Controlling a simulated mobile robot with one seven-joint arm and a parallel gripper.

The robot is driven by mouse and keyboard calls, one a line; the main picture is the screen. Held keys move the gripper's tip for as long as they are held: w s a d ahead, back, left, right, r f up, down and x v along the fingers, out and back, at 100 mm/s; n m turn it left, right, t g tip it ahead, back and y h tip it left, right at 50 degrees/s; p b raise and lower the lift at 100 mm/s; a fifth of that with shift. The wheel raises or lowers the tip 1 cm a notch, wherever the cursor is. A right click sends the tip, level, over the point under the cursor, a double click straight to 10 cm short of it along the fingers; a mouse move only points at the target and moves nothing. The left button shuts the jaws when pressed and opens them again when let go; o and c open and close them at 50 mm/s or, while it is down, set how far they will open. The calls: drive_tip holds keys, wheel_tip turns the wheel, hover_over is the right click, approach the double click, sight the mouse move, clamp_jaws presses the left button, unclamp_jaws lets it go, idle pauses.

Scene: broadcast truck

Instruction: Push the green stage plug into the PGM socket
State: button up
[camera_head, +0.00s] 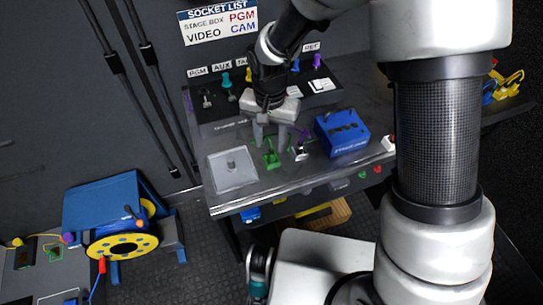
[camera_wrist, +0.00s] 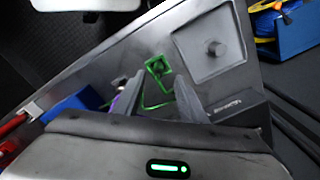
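The green stage plug (camera_head: 271,158) sits on the grey desk top beside a grey square plate, just below my gripper (camera_head: 271,142) in the head view. In the wrist view the green plug (camera_wrist: 157,66) shows just past the fingertips of my gripper (camera_wrist: 160,82), with a thin green cable looping back between the fingers. The fingers are apart and nothing shows clamped between them. The PGM label (camera_head: 197,71) is at the left end of the rear panel. A small grey metallic part (camera_head: 207,98) is below it; I cannot tell whether it is the open socket.
The square plate (camera_head: 219,181) with a central knob lies left of the plug. A blue box (camera_head: 341,132) stands to the right, with a white-and-purple plug (camera_head: 301,153) nearby. A teal plug (camera_head: 226,80) is at AUX.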

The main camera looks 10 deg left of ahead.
sight(271, 150)
drive_tip(key=f, duration=0.4)
drive_tip(key=shift+d+f, duration=0.2)
drive_tip(key=shift+f, duration=0.15)
clamp_jaws()
